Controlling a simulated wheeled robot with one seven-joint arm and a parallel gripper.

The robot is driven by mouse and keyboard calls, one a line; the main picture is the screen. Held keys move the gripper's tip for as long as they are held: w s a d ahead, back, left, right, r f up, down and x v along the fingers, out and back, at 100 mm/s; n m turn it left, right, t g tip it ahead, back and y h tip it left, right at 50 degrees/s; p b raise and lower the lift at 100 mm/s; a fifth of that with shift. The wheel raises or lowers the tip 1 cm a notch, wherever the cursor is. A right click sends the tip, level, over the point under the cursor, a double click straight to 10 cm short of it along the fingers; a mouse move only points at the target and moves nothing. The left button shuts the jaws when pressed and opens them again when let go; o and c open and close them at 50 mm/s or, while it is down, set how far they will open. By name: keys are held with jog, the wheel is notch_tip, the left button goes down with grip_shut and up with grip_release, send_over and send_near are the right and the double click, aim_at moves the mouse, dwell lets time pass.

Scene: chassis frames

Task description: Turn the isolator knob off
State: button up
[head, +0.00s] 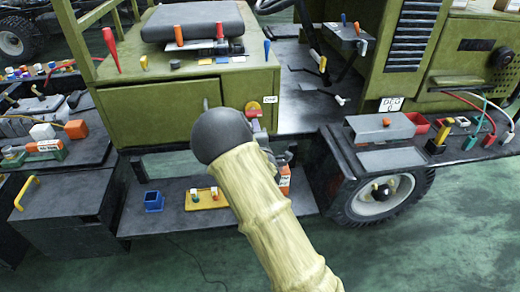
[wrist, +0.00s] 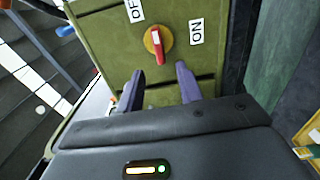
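The isolator knob (wrist: 157,45) is a red handle with a white mark on a round yellow-orange base, set on a green panel. In the wrist view its handle lies nearly upright in the picture. A white OFF label (wrist: 135,10) is at its upper left and a white ON label (wrist: 196,31) at its right. My gripper (wrist: 160,85) is open and empty, its two dark fingers apart just below the knob, not touching it. In the head view the knob (head: 253,109) shows beside my arm, on the green cabinet; my arm hides most of my gripper.
The green cabinet door (head: 165,112) is left of the knob. A side shelf (head: 455,152) with a grey box (head: 382,128) is at the right, above a wheel (head: 380,196).

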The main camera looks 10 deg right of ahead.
jog(key=s, duration=0.8)
jog(key=shift+s, duration=0.4)
jog(key=s+d+f+m+g+h, duration=0.2)
jog(key=s+d+f+m+g, duration=0.35)
jog(key=m, duration=0.45)
jog(key=s+r+m+g+y, duration=0.3)
jog(key=s+m+g, duration=0.6)
jog(key=s, duration=1)
notch_tip(320, 180, up, 19)
jog(key=h+p, duration=0.1)
jog(key=p, duration=1.6)
jog(key=shift+s+a+f+n+g, duration=0.15)
jog(key=shift+s+n+g, duration=0.25)
jog(key=shift+g, duration=0.05)
